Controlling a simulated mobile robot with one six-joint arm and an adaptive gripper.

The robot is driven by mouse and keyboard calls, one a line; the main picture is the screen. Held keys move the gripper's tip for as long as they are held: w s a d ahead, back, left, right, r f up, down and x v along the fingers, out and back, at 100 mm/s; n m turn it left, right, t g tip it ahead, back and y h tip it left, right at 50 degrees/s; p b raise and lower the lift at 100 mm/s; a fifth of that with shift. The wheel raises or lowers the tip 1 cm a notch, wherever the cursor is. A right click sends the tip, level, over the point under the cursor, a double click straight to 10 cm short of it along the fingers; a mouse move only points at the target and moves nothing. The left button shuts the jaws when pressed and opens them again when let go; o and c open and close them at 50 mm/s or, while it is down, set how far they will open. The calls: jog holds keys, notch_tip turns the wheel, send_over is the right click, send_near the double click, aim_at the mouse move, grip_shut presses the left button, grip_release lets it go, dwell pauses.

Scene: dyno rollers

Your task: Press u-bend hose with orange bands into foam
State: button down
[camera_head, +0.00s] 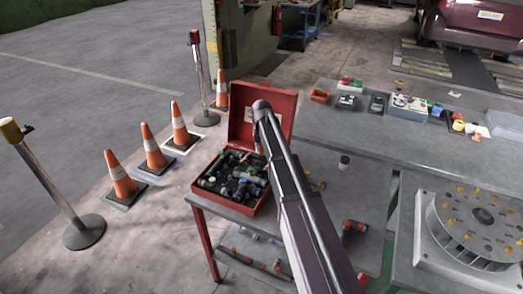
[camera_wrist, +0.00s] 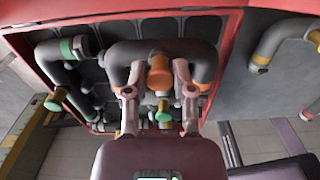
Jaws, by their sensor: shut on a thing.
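The dark u-bend hose (camera_wrist: 128,54) arches across the top middle of the wrist view, with an orange band (camera_wrist: 159,74) between my fingers. My gripper (camera_wrist: 159,80) is shut on the hose, over the open red case (camera_wrist: 233,50). Dark foam (camera_wrist: 92,76) with cut-outs shows beside and below the hose. I cannot tell how deep the hose sits in it. In the head view the red case (camera_head: 199,202) stands open on a grey table, and my arm hides its right part and most of my gripper.
Other hose pieces with green (camera_wrist: 67,48) and yellow (camera_wrist: 54,102) bands lie in the case. A bent hose (camera_wrist: 272,44) lies outside it at right. The case's raised lid (camera_head: 240,115) stands behind. A grey bench (camera_head: 410,145) with small parts is at right. Traffic cones (camera_head: 120,178) stand left.

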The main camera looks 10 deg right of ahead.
jog(key=shift+f+b, duration=1)
jog(key=shift+f, duration=0.1)
dwell(1.2)
jog(key=shift+c, duration=1.9)
grip_release()
jog(key=shift+r, duration=0.15)
